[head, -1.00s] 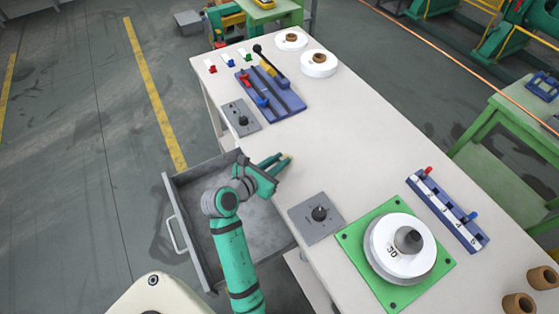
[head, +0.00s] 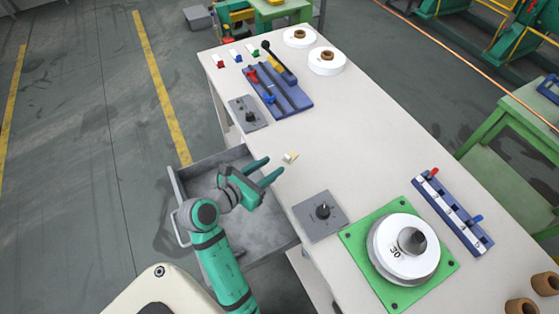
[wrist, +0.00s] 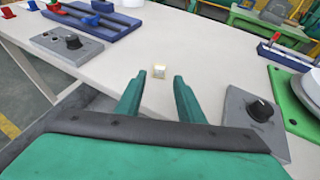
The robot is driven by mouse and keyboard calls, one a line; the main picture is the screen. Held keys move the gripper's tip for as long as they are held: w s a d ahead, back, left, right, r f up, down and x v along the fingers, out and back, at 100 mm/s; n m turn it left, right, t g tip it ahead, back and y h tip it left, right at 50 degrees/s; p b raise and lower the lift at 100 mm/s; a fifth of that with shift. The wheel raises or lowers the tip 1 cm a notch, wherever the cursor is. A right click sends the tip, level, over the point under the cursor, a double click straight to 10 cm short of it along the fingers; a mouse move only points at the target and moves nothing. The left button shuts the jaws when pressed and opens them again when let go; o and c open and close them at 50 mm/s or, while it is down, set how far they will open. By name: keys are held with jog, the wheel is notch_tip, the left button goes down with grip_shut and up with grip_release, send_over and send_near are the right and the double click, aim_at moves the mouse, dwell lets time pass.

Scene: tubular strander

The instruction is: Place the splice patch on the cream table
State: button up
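The splice patch (head: 290,157) is a small pale cream and yellow piece lying on the cream table (head: 375,140), near the edge above the open drawer. It also shows in the wrist view (wrist: 158,71), on the table just beyond and between my fingertips. My gripper (head: 268,169) is open and empty, apart from the patch, with its fingers pointing toward it; it also shows in the wrist view (wrist: 155,85).
An open grey drawer (head: 183,205) sticks out below my arm. A grey knob box (head: 320,217) and a green plate with a white spool (head: 405,250) stand nearer. A blue fixture (head: 295,103), another knob box (head: 247,115) and white rolls (head: 327,62) lie farther back. The table middle is clear.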

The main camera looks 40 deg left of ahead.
jog(key=shift+v, duration=2.1)
